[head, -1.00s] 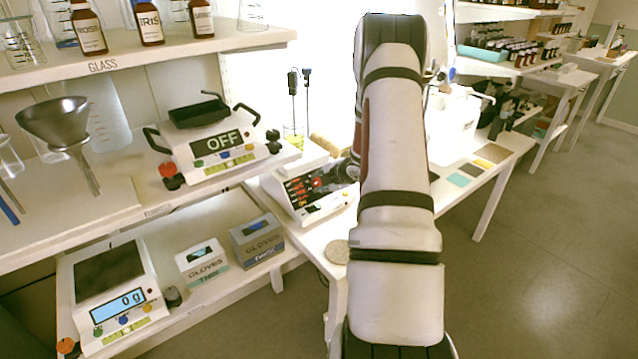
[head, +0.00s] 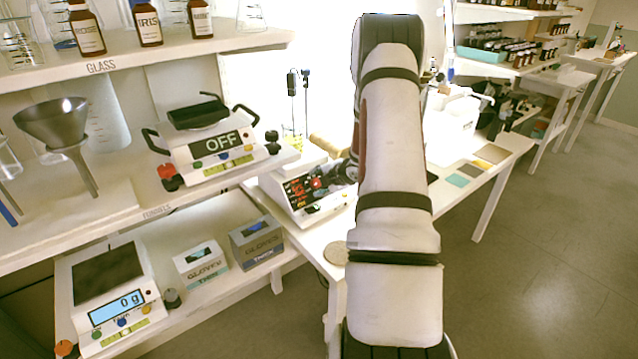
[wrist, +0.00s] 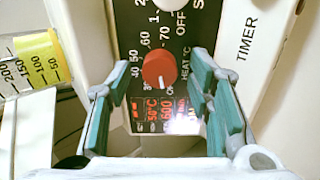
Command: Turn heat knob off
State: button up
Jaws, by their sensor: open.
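The red heat knob (wrist: 159,68) is on a dark panel labelled HEAT °C in the wrist view. Its white pointer faces down in the picture, towards the lit display (wrist: 160,113), which reads 50°C and 600. My gripper (wrist: 160,77) is open, with one teal finger on each side of the knob. Gaps show between the fingers and the knob. In the head view the stirrer device (head: 316,211) stands on the white bench, and my gripper (head: 334,178) is in front of its panel. My arm hides the device's right side.
A second dial (wrist: 174,8) lies just above the knob, cut off by the frame. A beaker with yellow contents (wrist: 38,64) is at the left. A TIMER label (wrist: 246,38) is at the right. In the head view a balance reading OFF (head: 215,150) sits on the shelf left.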

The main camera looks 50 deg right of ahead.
jog(key=v, duration=1.1)
jog(key=shift+s+r, duration=0.3)
jog(key=shift+a, duration=0.1)
